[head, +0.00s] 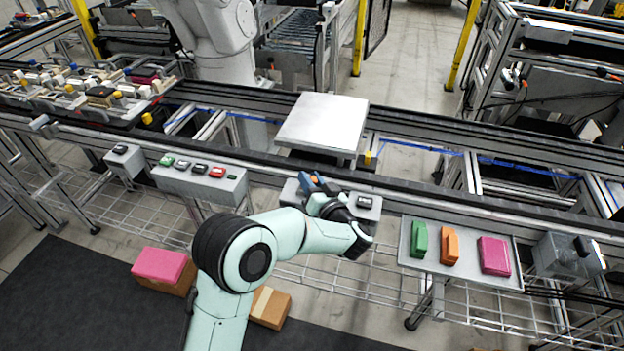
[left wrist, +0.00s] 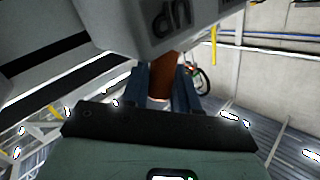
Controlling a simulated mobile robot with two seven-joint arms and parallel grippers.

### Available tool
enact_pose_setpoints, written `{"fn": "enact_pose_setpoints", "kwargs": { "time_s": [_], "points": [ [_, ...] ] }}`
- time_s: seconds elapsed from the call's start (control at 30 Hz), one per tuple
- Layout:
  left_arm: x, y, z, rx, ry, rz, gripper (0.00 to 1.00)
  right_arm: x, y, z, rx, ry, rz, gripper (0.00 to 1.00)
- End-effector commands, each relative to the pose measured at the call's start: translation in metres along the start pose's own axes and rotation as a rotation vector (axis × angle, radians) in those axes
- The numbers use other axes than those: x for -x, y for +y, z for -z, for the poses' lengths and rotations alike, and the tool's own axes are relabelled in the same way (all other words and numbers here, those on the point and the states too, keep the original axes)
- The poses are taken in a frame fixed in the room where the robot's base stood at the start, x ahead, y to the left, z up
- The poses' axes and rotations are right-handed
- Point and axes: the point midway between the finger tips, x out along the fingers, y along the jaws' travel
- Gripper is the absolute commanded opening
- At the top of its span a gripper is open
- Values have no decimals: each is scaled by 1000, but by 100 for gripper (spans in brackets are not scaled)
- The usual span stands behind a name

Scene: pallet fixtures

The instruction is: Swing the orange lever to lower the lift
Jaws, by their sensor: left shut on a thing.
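The orange lever (head: 314,181) is mostly hidden by my left gripper in the head view; only a small orange patch shows. In the left wrist view the lever (left wrist: 163,78) stands between the two blue fingers, below a grey box with lettering that seems to read "UP". My left gripper (head: 313,184) is shut on the lever; its fingers also show in the left wrist view (left wrist: 160,85). The grey control box (head: 289,196) is on the front of the conveyor frame. The lift's flat, pale square plate (head: 322,122) sits above the rails behind it. My right gripper is not in view.
A grey button box (head: 200,182) is left of the lever. Another robot arm (head: 215,40) stands behind the conveyor.

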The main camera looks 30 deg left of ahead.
Motion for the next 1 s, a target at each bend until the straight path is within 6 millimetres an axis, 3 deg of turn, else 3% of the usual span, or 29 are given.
{"fn": "enact_pose_setpoints", "kwargs": {
  "time_s": [0.27,0.7,1.0],
  "points": [
    [-6,-10,6,154,-123,-63,0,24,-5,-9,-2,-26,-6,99],
    [-19,-25,1,468,-370,-191,0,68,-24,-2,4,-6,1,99],
    [-28,-32,-7,667,-524,-273,0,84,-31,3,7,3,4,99]
  ]
}}
